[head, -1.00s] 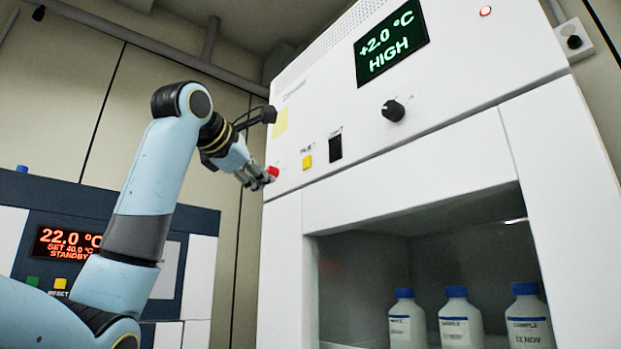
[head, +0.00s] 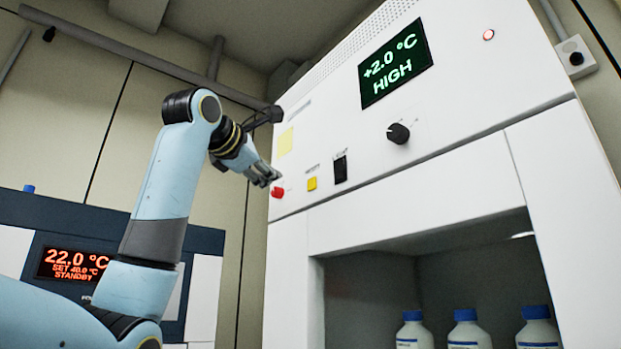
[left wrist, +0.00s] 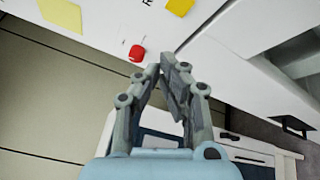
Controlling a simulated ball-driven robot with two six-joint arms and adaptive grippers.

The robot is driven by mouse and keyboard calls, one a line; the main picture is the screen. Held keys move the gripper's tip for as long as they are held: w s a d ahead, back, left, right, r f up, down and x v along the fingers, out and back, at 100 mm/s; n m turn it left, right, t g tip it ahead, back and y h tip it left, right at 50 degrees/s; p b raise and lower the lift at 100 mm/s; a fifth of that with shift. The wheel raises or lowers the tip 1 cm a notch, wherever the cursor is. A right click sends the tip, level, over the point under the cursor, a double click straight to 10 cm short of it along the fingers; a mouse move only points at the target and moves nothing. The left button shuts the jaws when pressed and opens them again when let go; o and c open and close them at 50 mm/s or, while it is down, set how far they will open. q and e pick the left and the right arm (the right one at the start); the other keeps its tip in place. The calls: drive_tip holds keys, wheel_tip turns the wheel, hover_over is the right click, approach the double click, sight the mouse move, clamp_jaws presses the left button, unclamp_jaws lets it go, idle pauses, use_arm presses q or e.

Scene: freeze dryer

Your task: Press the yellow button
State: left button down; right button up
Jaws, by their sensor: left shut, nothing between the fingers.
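The yellow button (head: 312,184) is a small square on the white front panel of the freeze dryer, between a red button (head: 277,192) and a black switch (head: 340,169). In the left wrist view the yellow button (left wrist: 180,7) shows at the top edge, beside a letter R. My left gripper (head: 269,179) is shut and empty. It is just above and left of the red button in the head view, apart from the yellow button. In the left wrist view its fingertips (left wrist: 162,70) appear below the red button (left wrist: 137,53). My right gripper is not in view.
A pale yellow note (head: 285,142) is on the panel above the red button. A black knob (head: 398,133) and green display (head: 395,64) are to the right. Blue-capped bottles (head: 465,328) stand in the open chamber below. A dark blue unit (head: 35,215) stands at left.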

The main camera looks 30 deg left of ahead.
sight(312, 184)
use_arm(q)
drive_tip(key=shift+w+d+p, duration=0.4)
drive_tip(key=shift+w, duration=0.5)
drive_tip(key=shift+w+d+p, duration=0.35)
drive_tip(key=shift+w+p, duration=0.1)
drive_tip(key=shift+w, duration=0.5)
drive_tip(key=shift+w+d+p, duration=0.4)
drive_tip(key=shift+w, duration=0.5)
drive_tip(key=shift+w, duration=0.1)
drive_tip(key=shift+w+d, duration=0.2)
drive_tip(key=shift+w, duration=0.05)
drive_tip(key=shift+w+d+p, duration=0.1)
drive_tip(key=shift+w+p, duration=0.25)
drive_tip(key=shift+s+a+b, duration=0.3)
drive_tip(key=shift+s+b, duration=0.1)
drive_tip(key=shift+s, duration=0.35)
